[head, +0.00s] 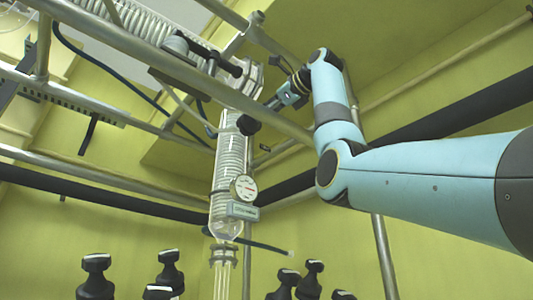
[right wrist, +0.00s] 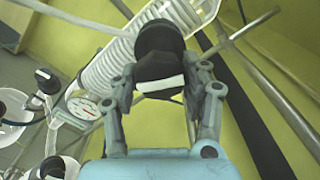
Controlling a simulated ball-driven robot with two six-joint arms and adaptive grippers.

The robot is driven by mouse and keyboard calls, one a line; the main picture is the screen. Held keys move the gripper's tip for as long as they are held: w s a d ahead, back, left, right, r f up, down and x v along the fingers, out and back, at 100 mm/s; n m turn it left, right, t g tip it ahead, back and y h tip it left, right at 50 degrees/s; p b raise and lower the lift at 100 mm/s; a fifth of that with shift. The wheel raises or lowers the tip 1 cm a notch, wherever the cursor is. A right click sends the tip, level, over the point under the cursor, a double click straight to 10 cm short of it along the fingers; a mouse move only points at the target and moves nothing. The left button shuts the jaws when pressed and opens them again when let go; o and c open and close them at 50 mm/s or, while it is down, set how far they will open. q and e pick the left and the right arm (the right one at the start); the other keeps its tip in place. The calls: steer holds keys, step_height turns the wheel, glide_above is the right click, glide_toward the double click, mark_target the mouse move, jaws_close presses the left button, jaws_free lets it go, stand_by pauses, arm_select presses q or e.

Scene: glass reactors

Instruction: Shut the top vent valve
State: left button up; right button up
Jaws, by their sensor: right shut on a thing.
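The top vent valve's black knob (right wrist: 160,42) has a white stripe across its face and fills the upper middle of the right wrist view. The stripe lies nearly level there, slightly tilted. In the head view the black knob (head: 247,124) sits beside the upper part of the glass coil column (head: 230,165). My right gripper (right wrist: 163,72) is shut on the knob, one finger on each side. The gripper (head: 272,104) also shows in the head view, reaching the knob from the right. The knob hides the valve stem in the right wrist view. My left gripper is in neither view.
A round gauge (head: 244,188) hangs on the column below the knob. Metal frame bars (head: 180,68) cross above and left. Several black knobs (head: 96,275) stand along the bottom. Another black handle (head: 215,55) lies above.

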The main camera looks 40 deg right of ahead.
steer(key=m, duration=0.2)
steer(key=m+b, duration=0.1)
steer(key=m, duration=0.2)
steer(key=shift+f+m+b, duration=0.25)
steer(key=shift+m+b, duration=0.05)
steer(key=shift+w+m+b, duration=0.1)
steer(key=shift+m+b, duration=0.4)
steer(key=shift+m, duration=1.6)
steer(key=o, duration=1.2)
steer(key=shift+r, duration=0.1)
steer(key=shift+r, duration=0.1)
steer(key=s, duration=0.7)
steer(key=shift+s+d, duration=0.25)
